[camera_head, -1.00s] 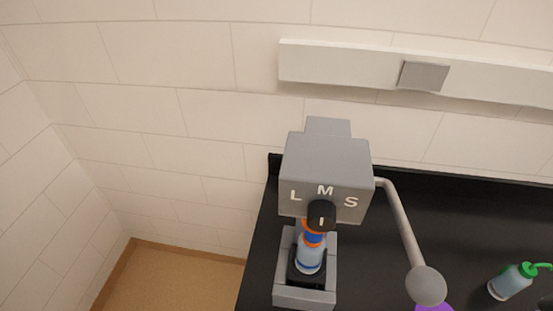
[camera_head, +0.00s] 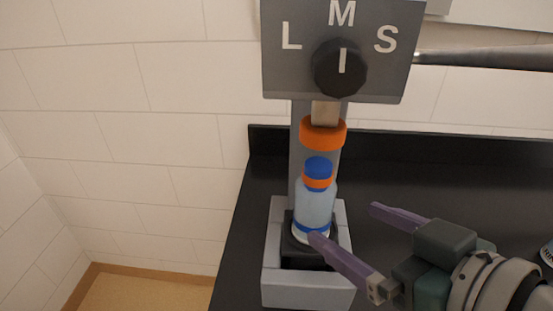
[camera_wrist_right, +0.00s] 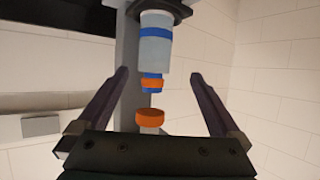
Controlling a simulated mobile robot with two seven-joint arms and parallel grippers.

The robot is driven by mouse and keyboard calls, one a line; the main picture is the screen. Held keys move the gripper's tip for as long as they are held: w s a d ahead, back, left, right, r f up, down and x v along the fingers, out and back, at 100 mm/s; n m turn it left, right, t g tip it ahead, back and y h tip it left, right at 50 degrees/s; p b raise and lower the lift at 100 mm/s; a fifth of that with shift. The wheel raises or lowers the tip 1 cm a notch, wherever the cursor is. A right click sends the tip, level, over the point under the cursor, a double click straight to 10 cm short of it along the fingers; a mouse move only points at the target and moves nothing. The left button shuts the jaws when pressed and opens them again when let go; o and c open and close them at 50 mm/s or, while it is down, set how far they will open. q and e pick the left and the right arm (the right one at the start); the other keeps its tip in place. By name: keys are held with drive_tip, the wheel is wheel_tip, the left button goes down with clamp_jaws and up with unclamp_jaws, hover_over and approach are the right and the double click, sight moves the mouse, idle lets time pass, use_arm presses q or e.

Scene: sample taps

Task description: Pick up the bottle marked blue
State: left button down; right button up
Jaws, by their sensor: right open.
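The bottle marked blue (camera_head: 314,208) is pale and translucent, with a blue cap, an orange ring below it and a blue band near its base. It stands upright in the dark holder of the grey tap stand (camera_head: 305,288), under the orange-ringed spout (camera_head: 323,134). My right gripper (camera_head: 344,222) is open, coming in from the right; one purple finger crosses in front of the bottle's lower right edge. In the right wrist view the bottle (camera_wrist_right: 154,52) appears upside down, between and beyond the open fingers (camera_wrist_right: 159,73). My left gripper is not in view.
The grey tap head (camera_head: 300,75) with a black knob and letters L, M, S overhangs the bottle. A grey bar (camera_head: 485,59) runs right from it. The black counter (camera_head: 250,225) has a raised back edge, with a wall behind.

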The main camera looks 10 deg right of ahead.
sight(316, 192)
drive_tip(key=x, duration=0.6)
drive_tip(key=r+x, duration=0.1)
drive_tip(key=x, duration=0.3)
drive_tip(key=shift+w+d, duration=0.35)
drive_tip(key=shift+w, duration=0.1)
drive_tip(key=c, duration=1.5)
drive_tip(key=shift+t, duration=0.3)
drive_tip(key=shift+c, duration=0.4)
drive_tip(key=shift+r, duration=0.2)
